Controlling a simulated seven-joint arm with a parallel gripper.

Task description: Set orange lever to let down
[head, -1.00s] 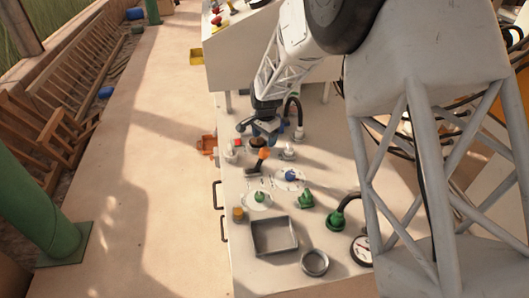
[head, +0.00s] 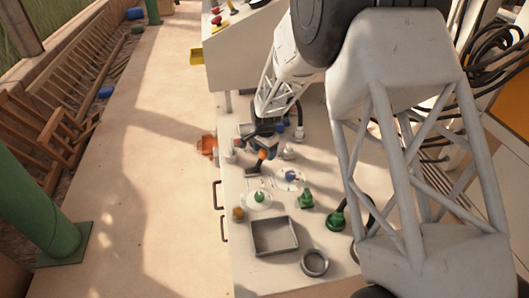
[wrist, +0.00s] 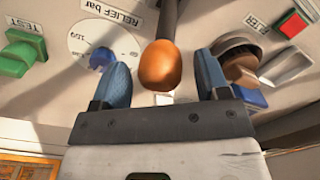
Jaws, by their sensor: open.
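The orange lever has a round orange knob (wrist: 160,65) on a dark shaft; the shaft runs to the top edge of the wrist view. In the head view the lever's knob (head: 263,154) stands on the white panel, tilted. My gripper (wrist: 163,78) is open, with one blue finger on each side of the knob. A gap shows on both sides, and I see no clear contact. In the head view my gripper (head: 264,142) is at the lever, and its fingers are partly hidden. The lever's base and any position marks are out of the wrist view.
A blue relief knob (wrist: 101,57) on a dial and a green test switch (wrist: 25,52) lie left of the lever. An open grey tray (head: 274,236) sits on the panel.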

